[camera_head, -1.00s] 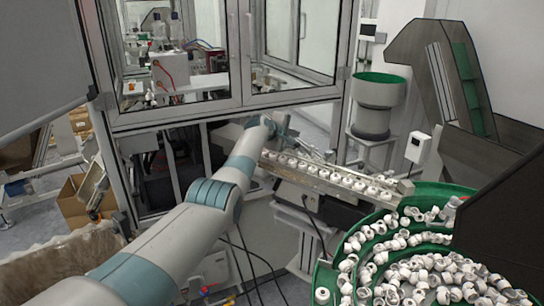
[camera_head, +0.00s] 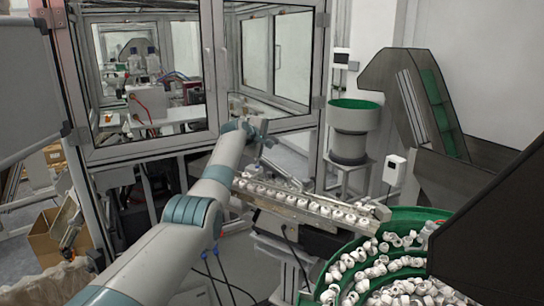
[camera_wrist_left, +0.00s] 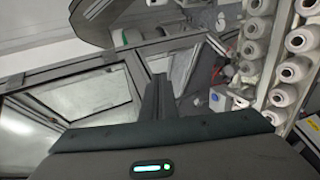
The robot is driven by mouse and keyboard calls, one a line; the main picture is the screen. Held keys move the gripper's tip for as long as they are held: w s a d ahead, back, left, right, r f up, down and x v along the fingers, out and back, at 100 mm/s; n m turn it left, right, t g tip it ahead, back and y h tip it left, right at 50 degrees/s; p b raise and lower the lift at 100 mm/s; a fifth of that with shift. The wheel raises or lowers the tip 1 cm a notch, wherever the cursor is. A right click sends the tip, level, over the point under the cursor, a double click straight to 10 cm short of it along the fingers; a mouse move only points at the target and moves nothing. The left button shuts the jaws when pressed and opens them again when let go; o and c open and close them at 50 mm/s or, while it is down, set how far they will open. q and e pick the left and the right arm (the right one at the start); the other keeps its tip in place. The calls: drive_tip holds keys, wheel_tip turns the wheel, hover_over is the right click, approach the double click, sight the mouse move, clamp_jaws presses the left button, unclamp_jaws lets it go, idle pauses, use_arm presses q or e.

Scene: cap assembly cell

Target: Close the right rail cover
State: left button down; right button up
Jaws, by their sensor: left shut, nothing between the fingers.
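The metal rail (camera_head: 300,212) slants down to the right with a row of white caps in it, and the caps are exposed from above. A thin bar (camera_head: 283,174) runs along the far side of its left part. I cannot tell whether this bar is the right rail cover or how far it stands open. My left gripper (camera_head: 265,138) is above the rail's left end, apart from it, shut and empty. In the left wrist view its dark fingers (camera_wrist_left: 155,97) are together, and the rail's white caps (camera_wrist_left: 290,72) show to their right. My right gripper is not in view.
A green feeder bowl (camera_head: 318,285) full of loose caps stands at the lower right. A glass-doored metal frame (camera_head: 213,75) stands behind my left arm. A green-topped hopper (camera_head: 352,115) is behind the rail. A dark elevator (camera_head: 425,110) rises at right.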

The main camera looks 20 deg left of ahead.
use_arm(q)
wheel_tip(320, 180, up, 5)
drive_tip(key=shift+d+f+b, duration=0.15)
drive_tip(key=shift+b, duration=0.55)
drive_tip(key=shift+f, duration=0.1)
